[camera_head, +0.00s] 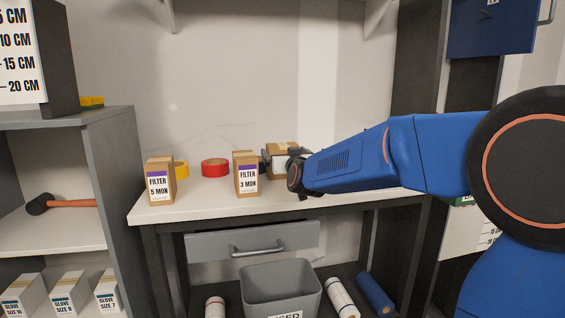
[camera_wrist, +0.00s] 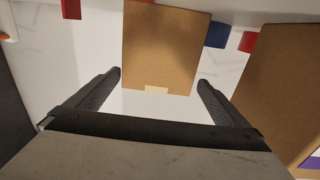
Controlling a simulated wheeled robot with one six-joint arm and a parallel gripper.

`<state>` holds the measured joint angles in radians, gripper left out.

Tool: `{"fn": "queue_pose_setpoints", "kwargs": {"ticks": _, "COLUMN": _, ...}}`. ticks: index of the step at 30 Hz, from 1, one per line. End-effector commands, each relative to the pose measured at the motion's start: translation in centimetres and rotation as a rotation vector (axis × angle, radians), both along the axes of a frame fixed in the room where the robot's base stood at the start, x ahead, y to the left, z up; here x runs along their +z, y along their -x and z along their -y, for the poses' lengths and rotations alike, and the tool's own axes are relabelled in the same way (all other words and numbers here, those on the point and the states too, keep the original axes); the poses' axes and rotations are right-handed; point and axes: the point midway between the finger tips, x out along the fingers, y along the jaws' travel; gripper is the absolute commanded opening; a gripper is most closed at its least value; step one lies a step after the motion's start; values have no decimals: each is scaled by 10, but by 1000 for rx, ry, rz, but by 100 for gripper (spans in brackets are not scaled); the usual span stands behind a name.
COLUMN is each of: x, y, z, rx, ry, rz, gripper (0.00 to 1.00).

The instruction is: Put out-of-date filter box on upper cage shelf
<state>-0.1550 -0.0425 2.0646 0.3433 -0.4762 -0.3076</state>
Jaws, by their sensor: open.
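Three brown cardboard boxes stand on the white bench top. One is labelled FILTER 5 MON (camera_head: 159,184), one FILTER 3 MON (camera_head: 246,176). A third box (camera_head: 283,147) is partly hidden behind my gripper (camera_head: 279,163), and its label cannot be read. In the wrist view my gripper (camera_wrist: 159,79) is open, with a plain brown box (camera_wrist: 166,45) between and just beyond the fingertips. I cannot tell whether the fingers touch it. Another brown box (camera_wrist: 282,85) with a purple strip stands to the right of the right finger. No cage shelf can be made out.
Yellow tape (camera_head: 181,170) and a red tape roll (camera_head: 214,168) lie behind the boxes. A grey drawer (camera_head: 252,241) and grey bin (camera_head: 280,288) are below the bench. A shelf unit with a mallet (camera_head: 65,203) stands left. A blue cabinet (camera_head: 495,27) hangs upper right.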

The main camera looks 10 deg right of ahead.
Motion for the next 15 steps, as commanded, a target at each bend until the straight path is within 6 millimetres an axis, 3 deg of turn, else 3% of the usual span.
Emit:
{"fn": "queue_pose_setpoints", "kwargs": {"ticks": 9, "x": 4, "y": -40, "z": 4, "rx": 0, "ry": 0, "rz": -1, "gripper": 100}}
{"fn": "queue_pose_setpoints", "kwargs": {"ticks": 15, "x": 4, "y": -47, "z": 4, "rx": 0, "ry": 0, "rz": -1, "gripper": 100}}
